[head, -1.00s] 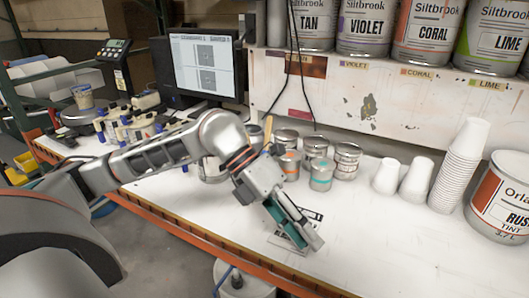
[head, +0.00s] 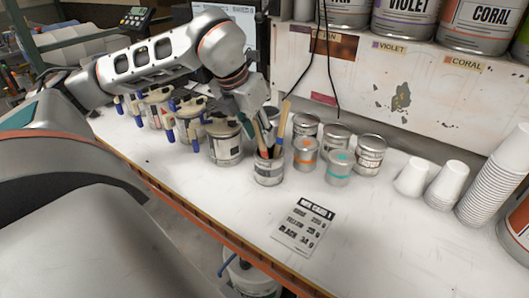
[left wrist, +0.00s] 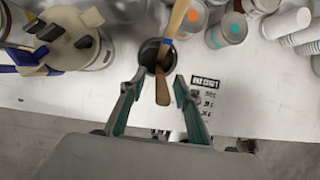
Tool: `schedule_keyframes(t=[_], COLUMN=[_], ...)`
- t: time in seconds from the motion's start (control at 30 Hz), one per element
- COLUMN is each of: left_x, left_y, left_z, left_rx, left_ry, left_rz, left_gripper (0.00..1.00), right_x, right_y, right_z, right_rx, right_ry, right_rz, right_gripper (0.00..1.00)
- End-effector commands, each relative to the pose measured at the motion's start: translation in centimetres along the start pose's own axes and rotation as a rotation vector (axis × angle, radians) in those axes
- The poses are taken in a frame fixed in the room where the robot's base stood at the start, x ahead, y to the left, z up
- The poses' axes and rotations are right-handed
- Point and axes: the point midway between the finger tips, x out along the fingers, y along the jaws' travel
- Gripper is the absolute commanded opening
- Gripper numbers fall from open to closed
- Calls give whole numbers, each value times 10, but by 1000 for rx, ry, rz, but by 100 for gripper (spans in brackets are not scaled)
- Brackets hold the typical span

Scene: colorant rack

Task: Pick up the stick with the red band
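A metal can (head: 268,174) holding wooden sticks stands on the white bench, left of the mix card. One stick (head: 284,122) leans up and right; its band looks blue in the left wrist view (left wrist: 176,20). A darker brown stick (left wrist: 162,92) points toward my gripper in that view. A small reddish patch shows at the can's mouth, but I cannot make out a red band clearly. My left gripper (left wrist: 156,87) is open, its fingers on either side of the darker stick, apparently not touching it. In the head view the gripper (head: 262,138) partly hides the sticks. My right gripper is out of view.
Small paint tins (head: 339,168) stand right of the can, and a larger pump-topped canister (head: 226,148) stands close on its left. A mix card (head: 304,228) lies in front. White cups (head: 446,184) stand at right. The bench front edge (head: 210,233) is near.

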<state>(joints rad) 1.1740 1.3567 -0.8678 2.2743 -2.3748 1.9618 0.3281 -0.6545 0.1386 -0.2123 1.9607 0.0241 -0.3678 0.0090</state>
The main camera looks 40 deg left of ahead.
Motion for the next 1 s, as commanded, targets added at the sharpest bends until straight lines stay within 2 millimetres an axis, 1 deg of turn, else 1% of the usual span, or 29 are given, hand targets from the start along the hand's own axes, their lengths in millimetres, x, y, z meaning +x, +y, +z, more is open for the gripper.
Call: schedule_keyframes(t=[0.1,0.23,0.33,0.53,0.57,0.6,0.67,1.0], left_x=[18,33,38,38,38,38,38,38], left_y=[-3,-3,-3,-3,-3,-3,-3,-2], left_z=[-1,-1,0,0,0,0,0,0], left_rx=[2,2,2,2,2,2,2,2], left_ry=[4,3,1,0,0,0,0,0], left_rz=[0,-1,-1,-1,-1,-1,-1,-1], left_gripper=[32,32,32,32,27,16,1,1], right_x=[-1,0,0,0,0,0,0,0], right_y=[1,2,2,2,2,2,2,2], right_z=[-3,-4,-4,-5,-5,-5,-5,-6], right_rx=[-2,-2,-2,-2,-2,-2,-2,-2], right_ry=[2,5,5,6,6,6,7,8], right_rz=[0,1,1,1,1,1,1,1], right_gripper=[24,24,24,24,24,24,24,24])
